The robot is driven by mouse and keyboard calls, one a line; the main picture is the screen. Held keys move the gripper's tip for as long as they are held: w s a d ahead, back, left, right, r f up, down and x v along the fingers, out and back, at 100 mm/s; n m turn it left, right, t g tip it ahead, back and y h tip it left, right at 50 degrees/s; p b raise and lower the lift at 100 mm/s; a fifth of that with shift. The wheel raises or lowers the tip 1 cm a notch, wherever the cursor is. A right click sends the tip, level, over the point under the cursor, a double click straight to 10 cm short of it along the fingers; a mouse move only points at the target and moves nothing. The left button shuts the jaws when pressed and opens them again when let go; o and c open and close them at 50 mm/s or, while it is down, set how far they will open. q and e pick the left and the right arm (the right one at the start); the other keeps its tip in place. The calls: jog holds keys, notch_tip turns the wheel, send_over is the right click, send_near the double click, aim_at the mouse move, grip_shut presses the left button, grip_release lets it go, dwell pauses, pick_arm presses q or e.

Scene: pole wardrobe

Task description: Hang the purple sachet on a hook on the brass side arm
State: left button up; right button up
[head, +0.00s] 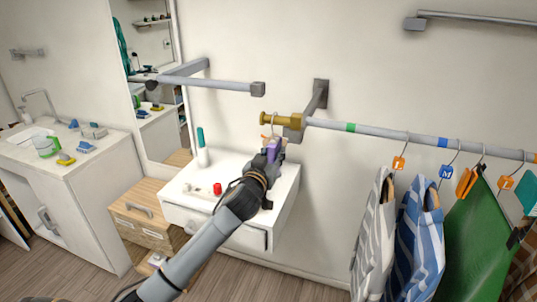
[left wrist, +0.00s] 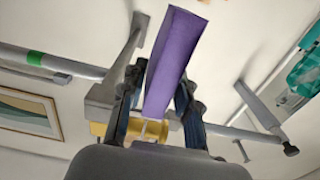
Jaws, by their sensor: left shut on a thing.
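The purple sachet (head: 274,146) is between the fingers of my left gripper (head: 270,152), just below the brass side arm (head: 278,119). In the left wrist view the sachet (left wrist: 174,62) is a long purple block, with my gripper's fingers (left wrist: 158,105) shut on its two sides. A thin pale hook (head: 273,124) shows at the brass arm, above the sachet. The brass arm also shows behind the fingers in the left wrist view (left wrist: 98,129). I cannot tell whether the sachet is joined to the hook. My right gripper is not in view.
The grey pole (head: 390,133) runs right from its wall bracket (head: 319,95), with striped garments (head: 420,240) and a green one (head: 470,235) hanging. A white cabinet (head: 285,205) bearing a red-capped item (head: 217,188) stands below. Another grey rail (head: 215,85) is at left.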

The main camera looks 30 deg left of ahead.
pick_arm(q)
jog(key=shift+f, duration=0.15)
jog(key=o, duration=1.2)
jog(key=shift+c, duration=0.2)
jog(key=shift+o, duration=0.3)
jog(key=o, duration=0.7)
jog(key=shift+o, duration=0.2)
jog(key=shift+p+v, duration=0.6)
jog(key=shift+v, duration=1.95)
jog(key=shift+p+v, duration=0.4)
jog(key=shift+v, duration=2.05)
